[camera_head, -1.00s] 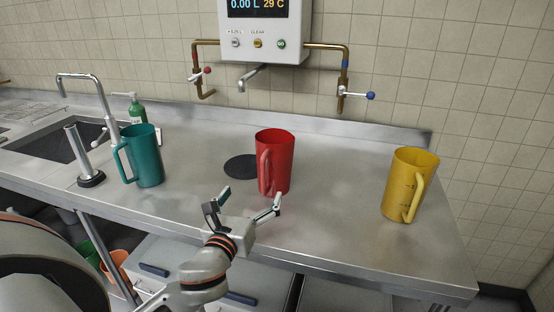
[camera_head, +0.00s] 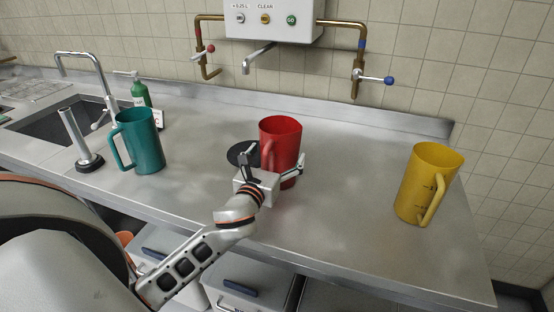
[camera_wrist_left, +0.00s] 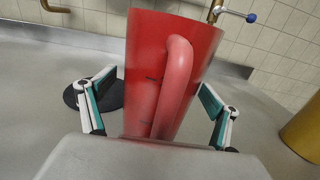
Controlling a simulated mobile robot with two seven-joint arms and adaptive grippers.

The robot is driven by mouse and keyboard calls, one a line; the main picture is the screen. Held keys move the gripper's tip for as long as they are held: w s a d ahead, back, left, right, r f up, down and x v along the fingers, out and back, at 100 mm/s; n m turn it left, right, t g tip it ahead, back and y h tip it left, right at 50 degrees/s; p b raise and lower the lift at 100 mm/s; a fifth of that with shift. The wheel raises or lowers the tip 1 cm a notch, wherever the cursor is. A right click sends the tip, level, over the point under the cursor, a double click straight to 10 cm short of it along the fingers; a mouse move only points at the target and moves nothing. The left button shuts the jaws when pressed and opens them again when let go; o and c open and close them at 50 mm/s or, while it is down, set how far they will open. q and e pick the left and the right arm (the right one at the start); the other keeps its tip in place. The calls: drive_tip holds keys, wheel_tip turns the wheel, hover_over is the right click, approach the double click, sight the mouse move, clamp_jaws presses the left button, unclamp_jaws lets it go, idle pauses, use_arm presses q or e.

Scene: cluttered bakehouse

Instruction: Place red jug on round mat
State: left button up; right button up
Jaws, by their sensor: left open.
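The red jug (camera_head: 281,138) stands upright on the steel counter, just right of the round dark mat (camera_head: 238,150), which it partly hides in the head view. My left gripper (camera_head: 272,162) is open in front of the jug. In the left wrist view the red jug (camera_wrist_left: 144,62) stands between the two open fingers (camera_wrist_left: 154,108), its handle toward the camera. I see no clear contact between fingers and jug. The round mat (camera_wrist_left: 112,98) shows behind the left finger in that view. My right gripper is not in view.
A teal jug (camera_head: 147,143) and a metal post (camera_head: 80,140) stand on the left, near the sink (camera_head: 55,122) and a green bottle (camera_head: 140,92). A yellow jug (camera_head: 424,181) stands on the right. The wall dispenser (camera_head: 270,18) with brass pipes hangs behind. Counter between the red and yellow jugs is clear.

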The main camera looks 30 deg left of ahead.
use_arm(q)
drive_tip(key=shift+w+a, duration=0.1)
drive_tip(key=shift+w, duration=0.3)
drive_tip(key=shift+c, duration=0.5)
drive_tip(key=c, duration=1.3)
drive_tip(key=shift+r, duration=0.1)
